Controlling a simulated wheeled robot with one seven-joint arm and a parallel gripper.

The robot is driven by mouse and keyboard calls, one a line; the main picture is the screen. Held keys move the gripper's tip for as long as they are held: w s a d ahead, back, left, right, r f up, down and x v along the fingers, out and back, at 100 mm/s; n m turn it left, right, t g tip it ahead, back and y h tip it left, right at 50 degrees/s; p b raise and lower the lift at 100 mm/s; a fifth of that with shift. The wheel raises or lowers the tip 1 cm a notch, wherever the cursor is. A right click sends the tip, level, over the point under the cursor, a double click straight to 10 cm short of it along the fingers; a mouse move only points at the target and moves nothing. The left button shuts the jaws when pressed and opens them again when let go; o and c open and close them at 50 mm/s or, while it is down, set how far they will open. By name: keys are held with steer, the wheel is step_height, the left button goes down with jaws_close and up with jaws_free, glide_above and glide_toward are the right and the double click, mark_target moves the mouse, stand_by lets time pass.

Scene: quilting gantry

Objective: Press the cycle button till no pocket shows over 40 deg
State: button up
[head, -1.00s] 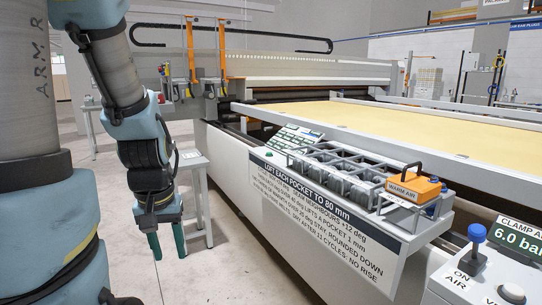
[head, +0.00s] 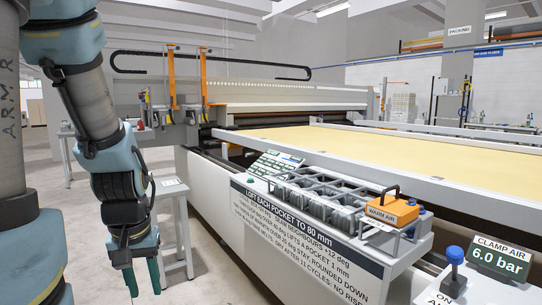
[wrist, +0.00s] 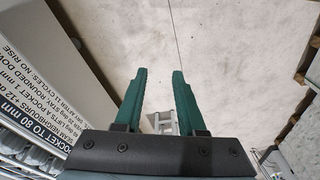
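My gripper (head: 145,279) hangs at the left of the head view, fingers pointing down, beside the machine's white side wall. It is open and empty; the wrist view shows two green fingers (wrist: 159,85) apart over the floor. A rack of grey pockets (head: 322,198) sits on the machine's front ledge, right of my gripper and well apart from it. Behind it lies a panel of small dark green readouts (head: 275,164), too small to read. A small green button (head: 241,178) shows at the ledge's left end; I cannot tell whether it is the cycle button.
An orange warm air unit (head: 392,208) sits at the rack's right end. A clamp air display (head: 500,261) reads 6.0 bar, near a blue knob (head: 454,255). A sign (head: 300,238) covers the front wall. A small grey stand (head: 171,187) is behind my gripper.

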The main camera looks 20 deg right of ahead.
jaws_close()
stand_by(1.4)
